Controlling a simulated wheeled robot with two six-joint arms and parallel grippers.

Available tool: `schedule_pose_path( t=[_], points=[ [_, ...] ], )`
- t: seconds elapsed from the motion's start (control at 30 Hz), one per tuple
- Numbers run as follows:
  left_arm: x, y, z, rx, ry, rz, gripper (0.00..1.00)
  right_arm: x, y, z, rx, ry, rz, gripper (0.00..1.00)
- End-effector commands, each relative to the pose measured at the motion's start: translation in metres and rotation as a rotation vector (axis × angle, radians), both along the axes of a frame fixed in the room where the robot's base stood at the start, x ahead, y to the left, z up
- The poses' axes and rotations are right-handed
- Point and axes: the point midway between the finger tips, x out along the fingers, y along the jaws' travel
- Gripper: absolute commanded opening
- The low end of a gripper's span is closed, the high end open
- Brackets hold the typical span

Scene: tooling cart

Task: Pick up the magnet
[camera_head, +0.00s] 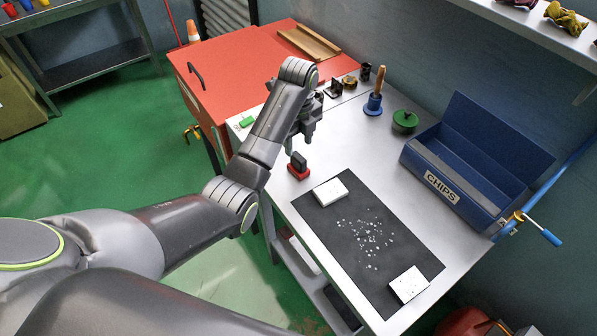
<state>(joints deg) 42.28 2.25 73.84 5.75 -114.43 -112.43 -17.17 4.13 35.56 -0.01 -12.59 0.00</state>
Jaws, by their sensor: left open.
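A small red block with a dark upright grip, which looks like the magnet (299,167), stands on the grey cart top near its left edge, just beyond the black mat. My left gripper (301,141) is open and empty, pointing down. In the picture it is just above the magnet, and I see no contact. The exact gap is hard to judge. The black mat (320,222) carries scattered pale chips (367,238). The blue box (443,187) marked CHIPS stands open to the right. My right gripper is not in view.
White blocks (330,192) (409,284) lie at two ends of the mat. A blue-based tool with a wooden handle (376,90) and a green round object (405,121) stand behind. A red cabinet (233,72) adjoins the cart. A valve with a blue handle (540,229) is at right.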

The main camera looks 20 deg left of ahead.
Motion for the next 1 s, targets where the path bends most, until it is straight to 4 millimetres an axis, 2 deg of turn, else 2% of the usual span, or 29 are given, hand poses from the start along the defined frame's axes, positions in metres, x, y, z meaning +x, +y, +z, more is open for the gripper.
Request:
schedule_pose_path(
  t=[0.03, 0.13, 0.27, 0.5, 0.83, 1.0],
  points=[
    [-0.001, 0.0, -0.012, 0.0, 0.005, 0.001, 0.47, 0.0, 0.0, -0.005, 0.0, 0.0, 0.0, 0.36],
    [-0.001, 0.0, -0.018, 0.0, 0.004, 0.0, 0.47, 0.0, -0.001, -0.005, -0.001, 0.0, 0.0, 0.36],
    [-0.001, 0.0, -0.028, -0.001, 0.008, 0.001, 0.47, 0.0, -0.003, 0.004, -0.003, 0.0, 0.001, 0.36],
    [-0.001, 0.0, -0.062, 0.0, 0.007, 0.0, 0.47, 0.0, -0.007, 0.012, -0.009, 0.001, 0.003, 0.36],
    [0.0, 0.0, -0.069, 0.0, 0.004, 0.0, 0.47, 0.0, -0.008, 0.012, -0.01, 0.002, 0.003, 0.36],
    [0.0, 0.0, -0.069, 0.0, 0.004, 0.0, 0.25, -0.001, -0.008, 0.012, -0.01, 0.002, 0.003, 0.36]
  ],
)
